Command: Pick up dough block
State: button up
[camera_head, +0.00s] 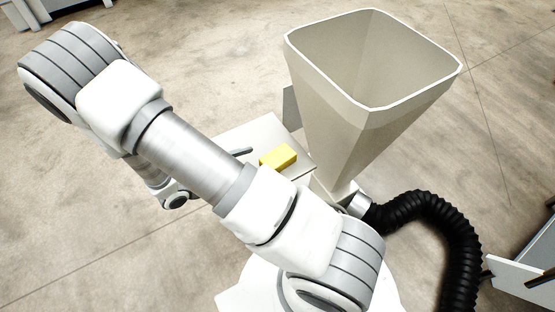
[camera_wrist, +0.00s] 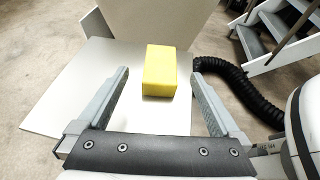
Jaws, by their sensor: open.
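The dough block (camera_head: 278,157) is a yellow rectangular block. In the head view it lies on a pale flat table (camera_head: 262,133) beside the hopper, close to the right of my arm. In the wrist view the dough block (camera_wrist: 160,70) stands out beyond and between my two fingers, with its long side pointing away from me. My gripper (camera_wrist: 158,82) is open and empty, with one finger to each side of the block and space on both sides. I cannot tell how far the fingertips are above the table. In the head view my arm hides most of my gripper.
A large beige hopper (camera_head: 335,110) rises right beside the block, and its wall stands behind the block in the wrist view. A black ribbed hose (camera_head: 440,230) curves to the right. Grey steps (camera_wrist: 268,35) stand at the upper right of the wrist view. Concrete floor surrounds the table.

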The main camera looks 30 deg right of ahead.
aim_at(285, 159)
jog(key=b+x, duration=0.1)
jog(key=x, duration=0.5)
jog(key=shift+d+f, duration=0.15)
jog(key=shift+d, duration=0.2)
jog(key=b+x, duration=0.1)
jog(key=x, duration=0.1)
jog(key=b+x, duration=0.1)
jog(key=x, duration=0.1)
jog(key=shift+f, duration=0.4)
jog(key=shift+d+f, duration=0.15)
jog(key=shift+d, duration=0.35)
grip_shut()
